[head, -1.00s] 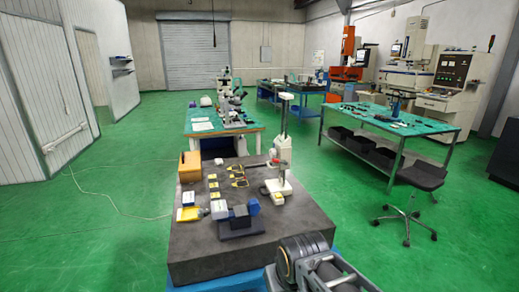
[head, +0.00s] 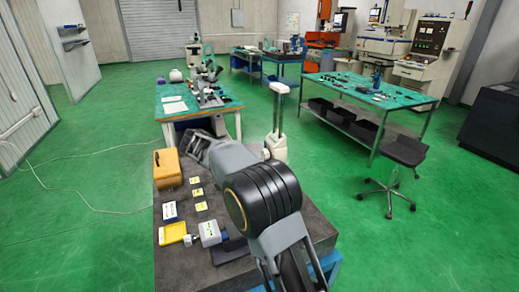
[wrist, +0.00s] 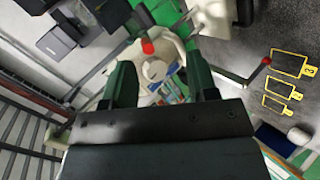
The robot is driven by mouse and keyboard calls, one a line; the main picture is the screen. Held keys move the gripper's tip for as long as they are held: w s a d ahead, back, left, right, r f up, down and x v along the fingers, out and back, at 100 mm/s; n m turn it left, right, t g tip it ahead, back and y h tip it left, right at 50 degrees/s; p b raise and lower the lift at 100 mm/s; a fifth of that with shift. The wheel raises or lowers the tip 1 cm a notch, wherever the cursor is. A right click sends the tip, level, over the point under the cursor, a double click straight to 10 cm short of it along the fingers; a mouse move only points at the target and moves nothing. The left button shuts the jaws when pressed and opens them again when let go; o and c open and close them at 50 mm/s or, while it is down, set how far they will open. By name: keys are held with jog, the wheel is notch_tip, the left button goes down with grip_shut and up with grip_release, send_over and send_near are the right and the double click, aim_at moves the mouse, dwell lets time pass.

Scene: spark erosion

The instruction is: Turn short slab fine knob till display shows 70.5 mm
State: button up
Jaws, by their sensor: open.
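A second red ball (wrist: 266,61) sits on a thin bent rod to the right. My gripper (wrist: 160,84) is open, with nothing visibly held; contact is not clear. I cannot make out the fine knob or any display reading. My arm hides much of the slab in the head view.
An orange-brown box (head: 166,168), yellow tags and a yellow tray (head: 172,233) are at the slab's left. Yellow-outlined dark patches (wrist: 292,64) mark it in the wrist view. A green-topped bench (head: 375,92) and chair (head: 405,152) stand right. Green floor is clear between.

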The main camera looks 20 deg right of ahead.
aim_at(263, 155)
jog(key=w+a+f+m+g+h+p, duration=0.2)
jog(key=w+a+m+h, duration=0.4)
jog(key=w+h, duration=0.15)
jog(key=shift+m+y, duration=0.25)
jog(key=shift+m, duration=0.05)
jog(key=d+b, duration=0.2)
jog(key=d, duration=0.2)
jog(key=s+d+b, duration=0.1)
jog(key=d+b, duration=0.1)
jog(key=d, duration=0.2)
jog(key=d+b, duration=0.2)
jog(key=d, duration=0.2)
jog(key=shift+s+b, duration=0.15)
jog(key=shift+b, duration=0.25)
jog(key=shift+s+d, duration=0.15)
jog(key=shift+d, duration=0.8)
jog(key=shift+c, duration=0.4)
jog(key=c, duration=0.6)
jog(key=shift+o, duration=0.2)
